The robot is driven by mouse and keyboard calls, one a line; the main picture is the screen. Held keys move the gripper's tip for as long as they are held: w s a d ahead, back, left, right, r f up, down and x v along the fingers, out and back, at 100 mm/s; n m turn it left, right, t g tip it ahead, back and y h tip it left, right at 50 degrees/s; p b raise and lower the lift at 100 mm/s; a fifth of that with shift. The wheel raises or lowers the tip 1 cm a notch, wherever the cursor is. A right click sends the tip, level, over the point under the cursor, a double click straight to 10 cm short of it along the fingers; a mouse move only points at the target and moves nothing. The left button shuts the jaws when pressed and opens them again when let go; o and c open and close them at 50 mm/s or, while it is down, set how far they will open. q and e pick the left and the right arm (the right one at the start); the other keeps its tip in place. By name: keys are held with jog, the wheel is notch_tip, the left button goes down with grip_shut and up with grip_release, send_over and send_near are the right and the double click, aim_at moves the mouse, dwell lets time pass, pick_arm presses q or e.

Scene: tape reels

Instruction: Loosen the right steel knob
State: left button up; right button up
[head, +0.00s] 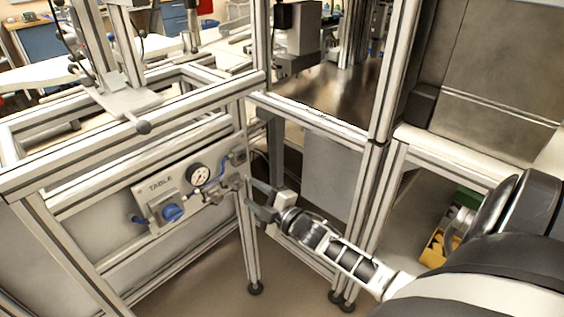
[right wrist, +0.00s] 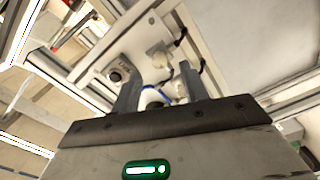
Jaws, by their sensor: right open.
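A grey panel (head: 150,189) marked "TABLE" is mounted on the aluminium frame in the head view. It carries a round gauge (head: 199,175), a blue knob (head: 173,213) and small steel fittings. The right steel knob (head: 236,181) appears at the panel's right end, close to my right gripper's fingertips. My right gripper (head: 255,197) is open, its fingers pointing left at these fittings. In the right wrist view, the open fingers (right wrist: 159,88) frame a blue hose (right wrist: 153,96) and pale metal parts. I cannot tell which part there is the knob. My left gripper is not in view.
Frame rails (head: 252,240) stand close beside my right gripper. A yellow bin (head: 437,248) sits under the bench at right. Open floor (head: 205,275) lies below the panel.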

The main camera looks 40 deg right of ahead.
jog(key=s, duration=1.2)
jog(key=shift+d, duration=0.45)
jog(key=s+a+f+m+g+y, duration=0.1)
jog(key=s+a+m+g, duration=0.2)
jog(key=a+m, duration=0.3)
jog(key=s+a+f+m+g+y+p, duration=0.1)
jog(key=s+a+m+g, duration=0.3)
jog(key=a, duration=1.2)
jog(key=shift+s+m, duration=0.9)
jog(key=shift+s, duration=0.1)
